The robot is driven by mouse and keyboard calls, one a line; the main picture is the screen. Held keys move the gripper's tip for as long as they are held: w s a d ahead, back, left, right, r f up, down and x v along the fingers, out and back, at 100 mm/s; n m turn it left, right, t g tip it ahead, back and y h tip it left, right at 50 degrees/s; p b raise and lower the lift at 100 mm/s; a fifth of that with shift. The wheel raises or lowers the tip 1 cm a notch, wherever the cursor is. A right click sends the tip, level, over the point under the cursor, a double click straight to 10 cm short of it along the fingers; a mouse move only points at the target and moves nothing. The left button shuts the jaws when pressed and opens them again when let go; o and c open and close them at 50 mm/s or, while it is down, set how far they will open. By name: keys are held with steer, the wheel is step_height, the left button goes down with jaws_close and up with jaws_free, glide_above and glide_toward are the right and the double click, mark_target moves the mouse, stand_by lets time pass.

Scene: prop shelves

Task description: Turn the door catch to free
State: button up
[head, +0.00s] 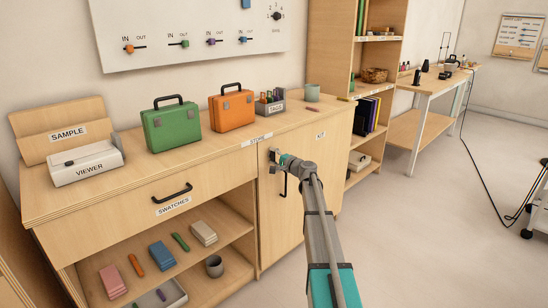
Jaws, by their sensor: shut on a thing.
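The cupboard door (284,222) is pale wood, closed, at the right end of the long cabinet. The label KIT is above it. My gripper (279,162) is at the upper left of this door, shut on the small grey door catch (273,154). The gripper and wrist hide most of the catch, so which way it is turned cannot be told. A black vertical door handle (284,186) is just below my gripper, partly behind my arm.
A drawer with a black handle (172,193) and an open shelf with several small items are left of the door. A green case (171,127), an orange case (232,110) and a cup (312,92) stand on top. The floor (425,225) at right is clear.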

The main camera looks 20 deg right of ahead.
steer(key=shift+d, duration=0.1)
steer(key=o, duration=1.1)
steer(key=v, duration=1.2)
